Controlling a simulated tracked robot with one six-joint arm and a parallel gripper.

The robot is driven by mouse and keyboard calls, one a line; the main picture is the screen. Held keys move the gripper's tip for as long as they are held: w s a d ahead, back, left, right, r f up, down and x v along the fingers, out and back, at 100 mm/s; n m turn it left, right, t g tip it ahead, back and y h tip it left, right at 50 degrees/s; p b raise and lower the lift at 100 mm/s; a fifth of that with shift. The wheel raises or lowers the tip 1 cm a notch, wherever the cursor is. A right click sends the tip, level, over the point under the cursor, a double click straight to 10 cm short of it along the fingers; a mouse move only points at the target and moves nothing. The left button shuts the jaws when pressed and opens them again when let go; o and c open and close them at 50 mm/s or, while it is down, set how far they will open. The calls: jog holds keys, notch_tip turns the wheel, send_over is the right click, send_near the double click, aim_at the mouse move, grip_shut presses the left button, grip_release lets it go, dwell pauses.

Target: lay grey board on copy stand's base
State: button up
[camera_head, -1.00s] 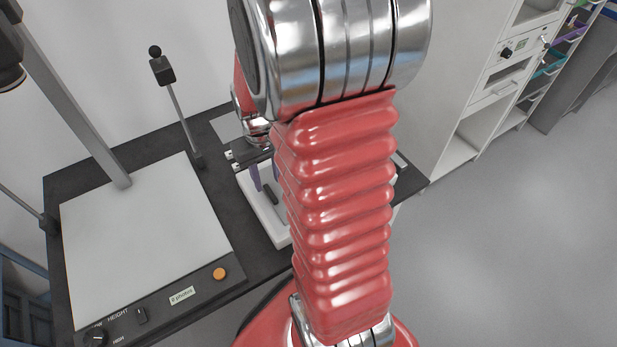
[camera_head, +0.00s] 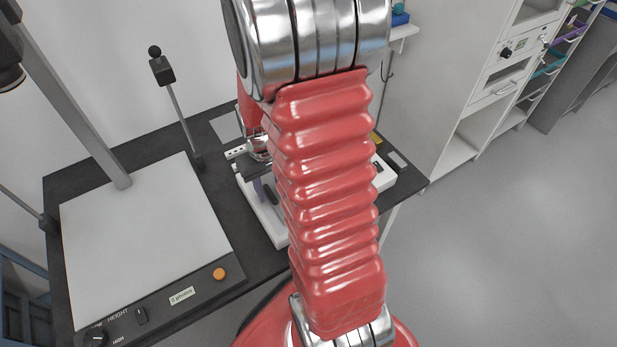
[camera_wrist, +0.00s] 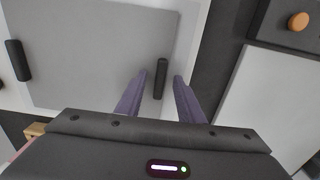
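The grey board (camera_wrist: 105,50) fills much of the wrist view and lies flat over a white surface. A black bar (camera_wrist: 161,78) stands on its right part. My gripper (camera_wrist: 160,75) is open, its two purple fingers on either side of this bar with gaps showing. I cannot tell how high the tips are above the board. In the head view my arm hides most of my gripper and the board. The copy stand's base (camera_head: 145,230), a pale bare plate, is at the left of that view. It also shows at the right in the wrist view (camera_wrist: 275,105).
A second black bar (camera_wrist: 18,60) is at the board's left edge. The copy stand's column (camera_head: 75,100) and a lamp post (camera_head: 182,115) rise behind the base. A control strip with an orange button (camera_head: 219,274) runs along its front. The dark table (camera_head: 245,262) has a narrow bare strip between.

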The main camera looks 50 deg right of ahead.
jog(key=shift+c, duration=0.3)
grip_shut()
jog(key=shift+r, duration=0.15)
notch_tip(320, 180, up, 10)
dwell(0.7)
dwell(0.4)
